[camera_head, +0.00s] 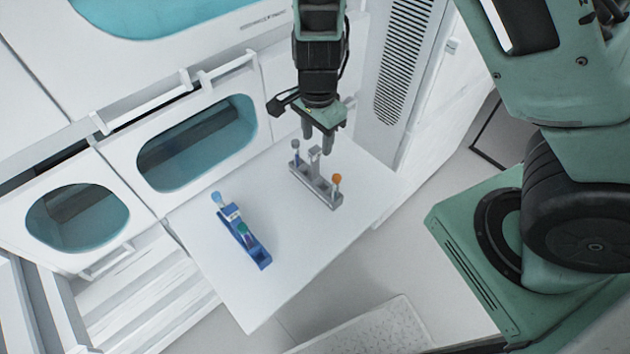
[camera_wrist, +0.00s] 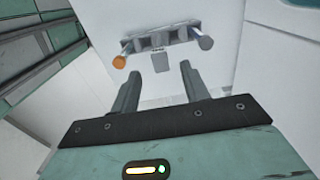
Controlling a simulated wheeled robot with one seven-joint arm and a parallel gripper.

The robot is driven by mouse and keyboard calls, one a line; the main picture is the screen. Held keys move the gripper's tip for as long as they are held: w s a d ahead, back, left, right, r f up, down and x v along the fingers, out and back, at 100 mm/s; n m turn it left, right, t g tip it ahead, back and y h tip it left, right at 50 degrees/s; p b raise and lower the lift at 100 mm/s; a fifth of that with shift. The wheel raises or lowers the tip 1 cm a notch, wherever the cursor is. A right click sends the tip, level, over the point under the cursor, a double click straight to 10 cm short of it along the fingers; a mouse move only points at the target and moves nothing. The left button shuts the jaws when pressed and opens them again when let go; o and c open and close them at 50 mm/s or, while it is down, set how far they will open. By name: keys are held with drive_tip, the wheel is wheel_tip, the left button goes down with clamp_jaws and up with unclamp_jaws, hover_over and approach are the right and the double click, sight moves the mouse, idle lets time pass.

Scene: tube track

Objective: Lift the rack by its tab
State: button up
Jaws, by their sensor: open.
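A grey rack (camera_head: 325,196) stands on the white table, with an upright tab (camera_head: 315,155) at its middle. It holds an orange-topped tube (camera_head: 337,178) at one end and a grey-blue-topped tube (camera_head: 295,145) at the other. My gripper (camera_head: 321,134) points down just above the tab, open and empty. In the wrist view the rack (camera_wrist: 178,37) lies beyond the fingertips, and its tab (camera_wrist: 160,62) shows in the gap between the fingers of my gripper (camera_wrist: 160,70). No contact shows.
A blue rack (camera_head: 259,254) with a light-blue-topped tube (camera_head: 217,197) and a green-topped tube (camera_head: 245,229) stands to the left on the white table (camera_head: 285,270). A white wall with teal windows (camera_head: 195,145) borders the table's back. Bare tabletop lies between the racks and in front.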

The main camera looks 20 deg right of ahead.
sight(315, 150)
drive_tip(key=shift+a+f, duration=0.15)
drive_tip(key=shift+f, duration=1.55)
drive_tip(key=shift+a+f, duration=0.1)
drive_tip(key=shift+f, duration=1.6)
clamp_jaws()
